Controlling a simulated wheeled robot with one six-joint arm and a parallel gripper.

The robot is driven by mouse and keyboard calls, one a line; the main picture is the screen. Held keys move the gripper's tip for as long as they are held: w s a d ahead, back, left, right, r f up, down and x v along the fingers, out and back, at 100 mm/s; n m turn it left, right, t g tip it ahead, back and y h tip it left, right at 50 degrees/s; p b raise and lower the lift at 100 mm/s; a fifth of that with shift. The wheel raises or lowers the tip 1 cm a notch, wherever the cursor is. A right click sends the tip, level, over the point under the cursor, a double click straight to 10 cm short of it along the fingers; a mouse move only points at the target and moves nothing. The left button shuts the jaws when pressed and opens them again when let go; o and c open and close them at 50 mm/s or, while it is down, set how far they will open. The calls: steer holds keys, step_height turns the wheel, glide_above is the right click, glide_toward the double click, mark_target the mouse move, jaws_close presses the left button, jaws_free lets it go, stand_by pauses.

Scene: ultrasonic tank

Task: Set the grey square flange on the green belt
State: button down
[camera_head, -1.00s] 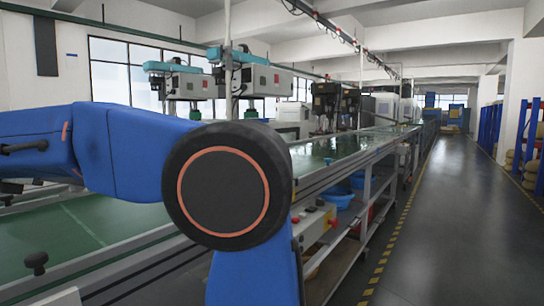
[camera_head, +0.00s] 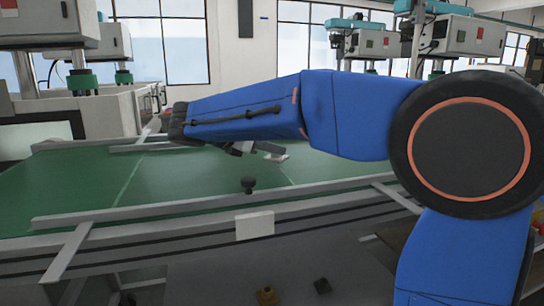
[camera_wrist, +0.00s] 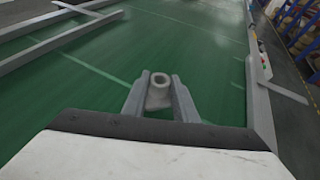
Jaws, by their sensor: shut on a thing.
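My gripper (camera_wrist: 160,98) is shut on a grey part with a round raised collar and a hole, taken as the grey square flange (camera_wrist: 159,91). The fingers stand on either side of it, and its lower part is hidden. In the head view, my gripper (camera_head: 262,151) hangs at the end of the blue arm, over the green belt (camera_head: 75,193). The belt fills much of the wrist view (camera_wrist: 70,110) beneath and beyond the fingers. I cannot tell exactly how far above the belt the flange is.
Grey machines (camera_head: 62,42) stand behind the belt. The belt left of my gripper is clear.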

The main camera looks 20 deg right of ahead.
steer(key=shift+f, duration=1.2)
steer(key=c, duration=1.4)
jaws_free()
steer(key=shift+f, duration=0.1)
steer(key=shift+c, duration=0.2)
steer(key=v, duration=1.2)
